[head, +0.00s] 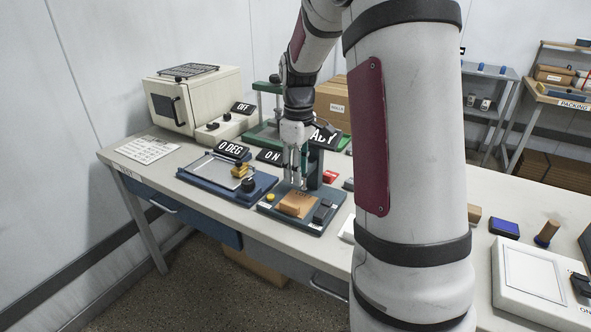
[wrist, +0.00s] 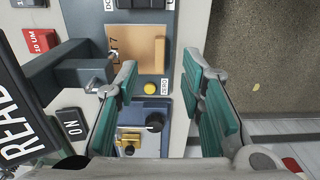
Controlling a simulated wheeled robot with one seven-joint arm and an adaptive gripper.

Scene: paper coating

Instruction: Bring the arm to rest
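My gripper (head: 296,182) hangs pointing down from my arm over a dark blue-grey device (head: 318,222) on the bench. In the wrist view my gripper (wrist: 160,66) is open, its two green-padded fingers apart with nothing held between them. A tan block (head: 297,204) lies on the device below the fingertips. It also shows in the wrist view (wrist: 134,48), apart from the fingers. A yellow button (wrist: 152,88) sits beside the block. A dark post and arm (wrist: 75,76) of the device stands close beside one finger. My arm hides part of the bench.
A cream oven (head: 200,97) and green press (head: 262,135) stand behind. A white panel (head: 535,283) and blue pad (head: 505,227) are right.

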